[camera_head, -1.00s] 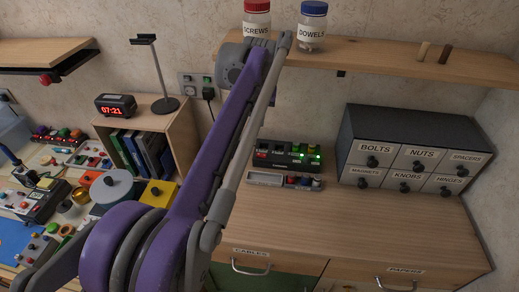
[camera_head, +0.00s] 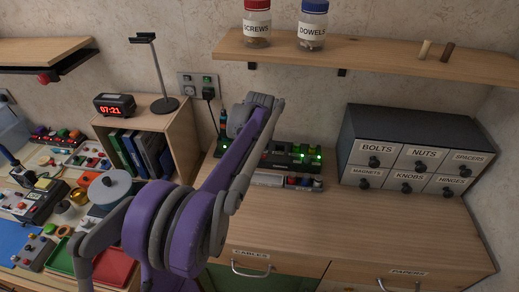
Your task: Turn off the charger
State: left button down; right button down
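A black charger-like unit (camera_head: 290,156) stands on the wooden cabinet top against the wall. A black plug with a cord (camera_head: 208,94) sits at the wall socket (camera_head: 185,80), left of the arm. My purple and grey arm comes in from the lower left, and its raised grey joint is in front of the wall. I see no gripper fingers; any gripper on this arm is hidden. The other arm is out of view.
A grey tray (camera_head: 268,180) with small coloured parts lies before the unit. A labelled drawer box (camera_head: 411,150) stands right. A shelf (camera_head: 380,58) with jars hangs above. A bookcase (camera_head: 180,135) stands left, beside a crowded bench. The cabinet's front right top is clear.

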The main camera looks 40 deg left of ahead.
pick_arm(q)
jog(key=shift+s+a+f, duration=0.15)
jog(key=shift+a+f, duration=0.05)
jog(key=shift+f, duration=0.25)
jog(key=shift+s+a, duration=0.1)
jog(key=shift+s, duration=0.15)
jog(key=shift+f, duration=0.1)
